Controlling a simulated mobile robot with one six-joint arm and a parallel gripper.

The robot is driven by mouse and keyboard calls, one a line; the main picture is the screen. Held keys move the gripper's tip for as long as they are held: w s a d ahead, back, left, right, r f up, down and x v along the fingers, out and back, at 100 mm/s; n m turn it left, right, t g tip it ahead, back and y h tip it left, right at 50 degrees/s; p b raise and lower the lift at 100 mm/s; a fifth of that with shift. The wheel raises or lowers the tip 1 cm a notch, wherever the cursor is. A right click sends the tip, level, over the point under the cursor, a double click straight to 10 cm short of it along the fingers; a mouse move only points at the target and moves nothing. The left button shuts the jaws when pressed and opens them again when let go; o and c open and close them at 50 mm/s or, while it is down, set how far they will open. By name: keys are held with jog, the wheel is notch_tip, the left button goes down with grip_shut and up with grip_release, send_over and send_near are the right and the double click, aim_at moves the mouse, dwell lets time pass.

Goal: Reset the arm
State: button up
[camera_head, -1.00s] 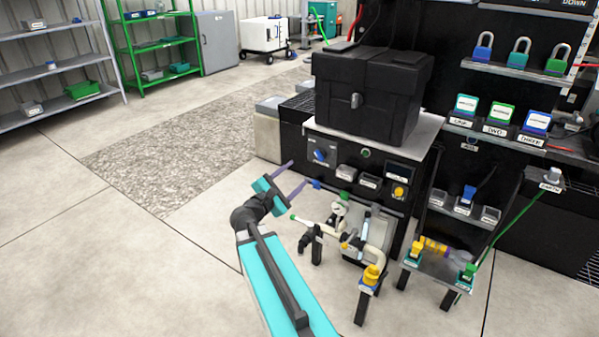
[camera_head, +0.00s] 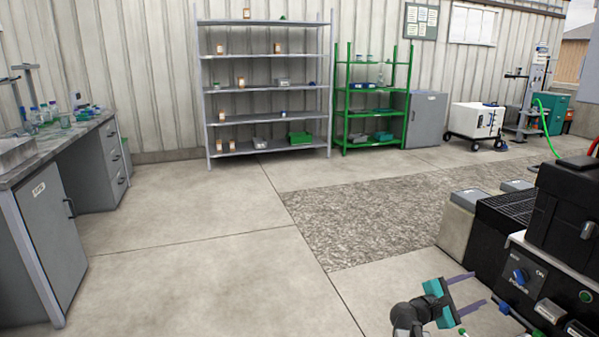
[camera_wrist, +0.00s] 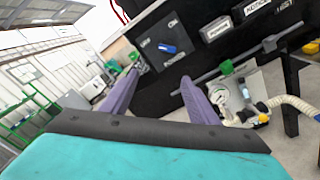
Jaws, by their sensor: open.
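My gripper (camera_head: 472,292) is at the bottom right of the head view, on a teal palm with two purple fingers. The fingers are apart with nothing between them. In the wrist view, my gripper (camera_wrist: 158,90) also shows open and empty, its fingers pointing toward a black panel (camera_wrist: 180,55) with a blue power knob (camera_wrist: 167,48). The fingers look apart from the panel. Most of my arm is below the head view's edge.
The panel bench with a black case (camera_head: 570,215) stands at right. A gauge and white hose (camera_wrist: 290,103) show in the wrist view. A grey shelf (camera_head: 265,118), green shelf (camera_head: 372,115) and desk (camera_head: 45,225) stand farther off. The floor at centre is clear.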

jog(key=s+a+f+m+g+y+p, duration=0.15)
jog(key=s+a+f+y+p, duration=0.25)
jog(key=s+a+f+p, duration=0.45)
jog(key=s+a+f+m+g+y+p, duration=0.1)
jog(key=s+a+f+g+y+p, duration=0.3)
jog(key=a+f, duration=0.7)
jog(key=s+a+f+m+g+y+p, duration=0.1)
jog(key=s+a+f+m+y, duration=0.3)
jog(key=s+a, duration=0.5)
jog(key=s+a+f+m+g+y+p, duration=0.2)
jog(key=s+a+f+m+g+y, duration=0.2)
jog(key=s+a, duration=0.5)
notch_tip(320, 180, down, 3)
jog(key=s+m+y, duration=0.1)
jog(key=s+m, duration=0.1)
jog(key=shift+s+a+r, duration=0.2)
jog(key=shift+s+a, duration=0.1)
jog(key=shift+s, duration=0.05)
jog(key=c, duration=0.5)
jog(key=shift+c, duration=0.5)
